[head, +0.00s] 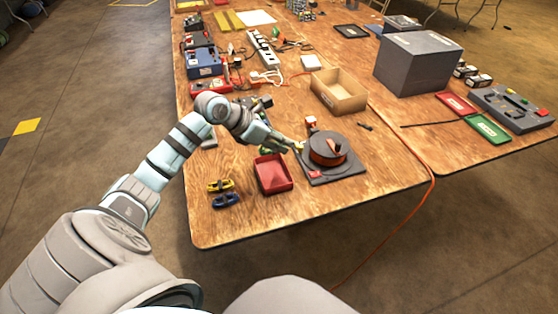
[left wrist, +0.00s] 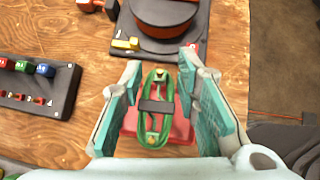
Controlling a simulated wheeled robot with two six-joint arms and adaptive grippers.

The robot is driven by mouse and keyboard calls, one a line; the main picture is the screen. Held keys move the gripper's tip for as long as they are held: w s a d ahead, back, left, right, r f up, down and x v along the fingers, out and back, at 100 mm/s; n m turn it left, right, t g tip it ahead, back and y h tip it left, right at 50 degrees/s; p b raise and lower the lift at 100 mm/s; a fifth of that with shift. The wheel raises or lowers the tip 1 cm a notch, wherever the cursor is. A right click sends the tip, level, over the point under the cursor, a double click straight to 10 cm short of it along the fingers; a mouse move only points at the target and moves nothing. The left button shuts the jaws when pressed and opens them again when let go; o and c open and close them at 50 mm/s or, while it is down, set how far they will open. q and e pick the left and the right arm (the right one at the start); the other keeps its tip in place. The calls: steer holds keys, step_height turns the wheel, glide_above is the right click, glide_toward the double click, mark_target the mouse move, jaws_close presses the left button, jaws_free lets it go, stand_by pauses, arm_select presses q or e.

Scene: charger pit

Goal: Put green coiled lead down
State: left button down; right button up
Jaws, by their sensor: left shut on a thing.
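The green coiled lead (left wrist: 156,106) is an oval bundle with a dark band around its middle. In the left wrist view it lies between the two teal-padded fingers of my left gripper (left wrist: 163,60), which is shut on it. The red tray (left wrist: 181,130) shows behind and below the lead in that view; I cannot tell the height between them. In the head view my left gripper (head: 291,146) is over the near table, just above the far side of the red tray (head: 273,176). My right gripper is not in view.
A dark base with an orange-brown reel (head: 327,150) stands right of the tray. Yellow and blue coiled leads (head: 222,186) lie left of it. An open cardboard box (head: 338,92) is farther back. An orange cable (head: 418,208) hangs over the table edge. Bare wood lies near the front edge.

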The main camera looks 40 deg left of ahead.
mark_target(262, 152)
arm_select(q)
step_height(262, 152, down, 7)
steer(key=shift+f+b, duration=0.2)
steer(key=shift+b, duration=0.3)
steer(key=shift+f+b, duration=0.3)
steer(key=c, duration=1.2)
jaws_free()
steer(key=shift+r, duration=0.15)
steer(key=shift+r+p, duration=0.35)
steer(key=shift+p, duration=0.15)
steer(key=p+v, duration=0.3)
steer(key=v, duration=0.9)
steer(key=shift+f+p, duration=0.1)
steer(key=shift+p, duration=0.2)
steer(key=shift+d, duration=0.1)
